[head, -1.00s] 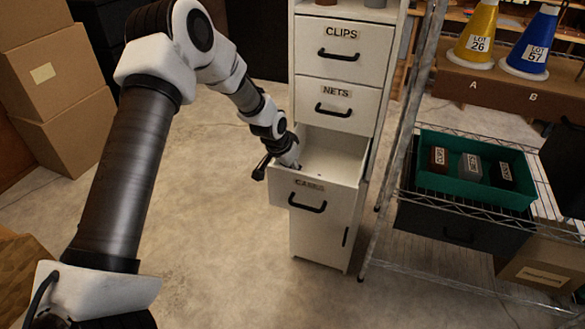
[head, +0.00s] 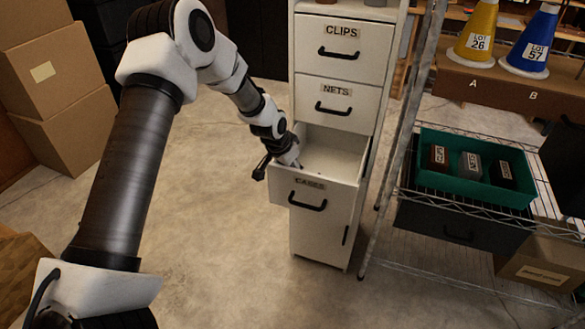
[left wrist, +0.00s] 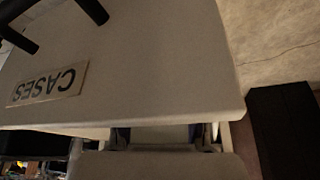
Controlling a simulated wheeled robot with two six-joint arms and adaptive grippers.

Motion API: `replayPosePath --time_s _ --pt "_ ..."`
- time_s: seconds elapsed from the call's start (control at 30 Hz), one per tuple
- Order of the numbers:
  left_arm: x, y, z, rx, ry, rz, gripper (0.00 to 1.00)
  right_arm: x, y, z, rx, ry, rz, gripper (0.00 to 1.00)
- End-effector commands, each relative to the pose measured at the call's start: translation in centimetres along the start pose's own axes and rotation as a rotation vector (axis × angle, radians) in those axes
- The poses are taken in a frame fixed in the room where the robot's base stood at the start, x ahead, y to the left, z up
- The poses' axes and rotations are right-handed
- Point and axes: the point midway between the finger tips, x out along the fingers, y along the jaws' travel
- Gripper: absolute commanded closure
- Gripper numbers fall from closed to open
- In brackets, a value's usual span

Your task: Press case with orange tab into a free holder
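A white drawer labelled CASES (head: 330,158) stands pulled out in the cabinet. My left gripper (head: 292,163) is at its left side, with the fingertips down by the drawer wall. In the left wrist view the drawer front (left wrist: 150,75) with its upside-down label fills much of the picture. Parts of my left gripper (left wrist: 165,137) show apart below its edge, with a pale patch between them. The fingertips are hidden behind the drawer front, so I cannot tell whether they hold anything. I see no orange tab and cannot make out a case or holder. My right gripper is out of view.
Closed drawers labelled CLIPS (head: 343,50) and NETS (head: 335,103) are above. A metal rack at right holds a green tray (head: 440,187) with several labelled dark items. Cones (head: 480,30) stand on a shelf above. Cardboard boxes (head: 55,85) are stacked at left; floor between is clear.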

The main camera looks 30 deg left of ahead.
Motion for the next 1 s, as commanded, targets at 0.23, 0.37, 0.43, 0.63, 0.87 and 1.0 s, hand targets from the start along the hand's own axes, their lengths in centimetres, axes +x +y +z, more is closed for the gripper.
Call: replayPosePath --time_s 0.23,0.37,0.43,0.63,0.87,1.0 --pt "0.0 0.0 0.0 -0.001 0.000 0.000 0.45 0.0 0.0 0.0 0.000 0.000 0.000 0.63" --pt "-0.1 0.0 0.0 -0.001 0.000 0.000 0.45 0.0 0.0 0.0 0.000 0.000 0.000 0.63" --pt "-0.5 0.0 0.0 -0.001 0.001 0.001 0.45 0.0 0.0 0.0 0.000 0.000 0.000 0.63" --pt "-4.4 0.0 -0.2 0.000 0.005 0.002 0.45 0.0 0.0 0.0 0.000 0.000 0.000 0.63" --pt "-10.0 0.1 -0.2 0.000 0.003 0.000 0.45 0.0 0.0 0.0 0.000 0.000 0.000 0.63" --pt "-11.7 0.1 -0.1 0.002 0.000 0.000 0.45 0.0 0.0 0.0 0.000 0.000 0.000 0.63"
